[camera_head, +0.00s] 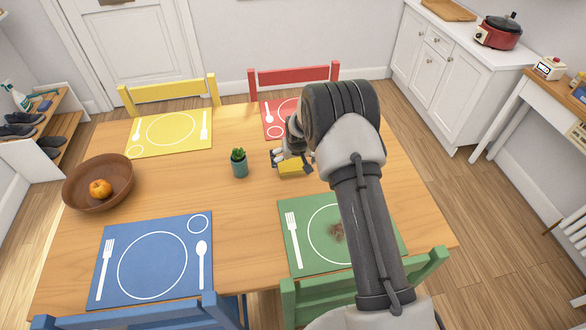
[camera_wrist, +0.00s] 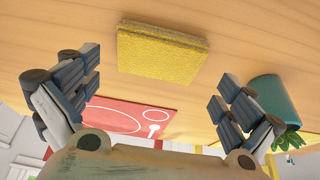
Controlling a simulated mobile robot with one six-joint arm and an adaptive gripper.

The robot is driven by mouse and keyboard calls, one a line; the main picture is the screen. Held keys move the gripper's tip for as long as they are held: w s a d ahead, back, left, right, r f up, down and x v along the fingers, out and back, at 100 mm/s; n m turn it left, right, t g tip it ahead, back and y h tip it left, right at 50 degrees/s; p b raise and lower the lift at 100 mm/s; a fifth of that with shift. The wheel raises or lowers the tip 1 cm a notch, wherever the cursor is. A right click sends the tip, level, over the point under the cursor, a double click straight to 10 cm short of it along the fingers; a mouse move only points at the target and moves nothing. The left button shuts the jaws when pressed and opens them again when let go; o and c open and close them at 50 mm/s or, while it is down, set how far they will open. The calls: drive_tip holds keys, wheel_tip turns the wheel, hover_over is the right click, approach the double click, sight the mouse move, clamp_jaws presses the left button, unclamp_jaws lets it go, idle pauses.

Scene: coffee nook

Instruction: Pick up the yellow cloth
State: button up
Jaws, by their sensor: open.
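The yellow cloth (camera_head: 291,169) lies folded on the wooden table, between the red and green placemats. In the wrist view the folded yellow cloth (camera_wrist: 160,52) shows whole, with a textured surface, ahead of the fingers. My gripper (camera_head: 291,158) is right at the cloth in the head view, partly hidden by my arm. In the wrist view my gripper (camera_wrist: 155,92) is open, its two fingers wide apart, with nothing between the tips. The cloth appears centred between them. I cannot tell whether the fingers touch the table.
A small potted plant (camera_head: 239,164) stands close left of the cloth; it also shows in the wrist view (camera_wrist: 273,103). A brown bowl (camera_head: 75,192) holds an orange fruit. A green placemat (camera_head: 290,243) with a brown stain lies nearer. Table between blue and yellow placemats is clear.

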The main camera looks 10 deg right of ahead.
sight(293, 165)
drive_tip(key=b+x, duration=0.1)
drive_tip(key=x, duration=0.3)
drive_tip(key=shift+w+d+f+b, duration=0.1)
drive_tip(key=shift+f+b, duration=0.2)
drive_tip(key=c, duration=0.8)
drive_tip(key=shift+r, duration=0.1)
wheel_tip(293, 165, up, 19)
drive_tip(key=p, duration=0.5)
drive_tip(key=s+r, duration=0.4)
drive_tip(key=s, duration=0.7)
drive_tip(key=s+r, duration=0.4)
drive_tip(key=s, duration=0.6)
drive_tip(key=s+f, duration=0.5)
drive_tip(key=s, duration=0.1)
drive_tip(key=shift+f, duration=0.4)
